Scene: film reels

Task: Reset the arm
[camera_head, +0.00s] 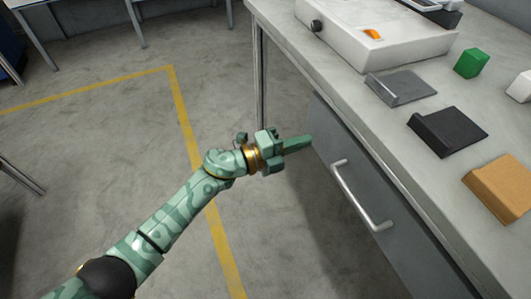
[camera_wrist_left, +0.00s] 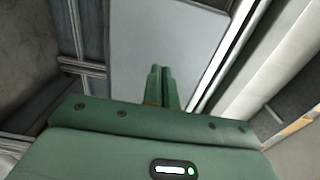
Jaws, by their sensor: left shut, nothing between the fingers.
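My left arm comes in from the lower left in the head view. My left gripper (camera_head: 297,143) is shut and empty, its fingers pressed together and pointing right. It is in the air beside the left edge of the workbench (camera_head: 290,42), near the upper left of the grey drawer front (camera_head: 335,150). In the left wrist view the shut fingers (camera_wrist_left: 162,74) show in front of a grey panel. I cannot tell whether the fingertips touch the drawer front. My right gripper is not in view.
The drawer handle (camera_head: 362,195) sticks out right of the gripper. On the bench are a white device (camera_head: 385,45), a grey plate (camera_head: 400,86), a black box (camera_head: 447,132), a green cube (camera_head: 471,63), a white block (camera_head: 521,86) and a tan box (camera_head: 502,189).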

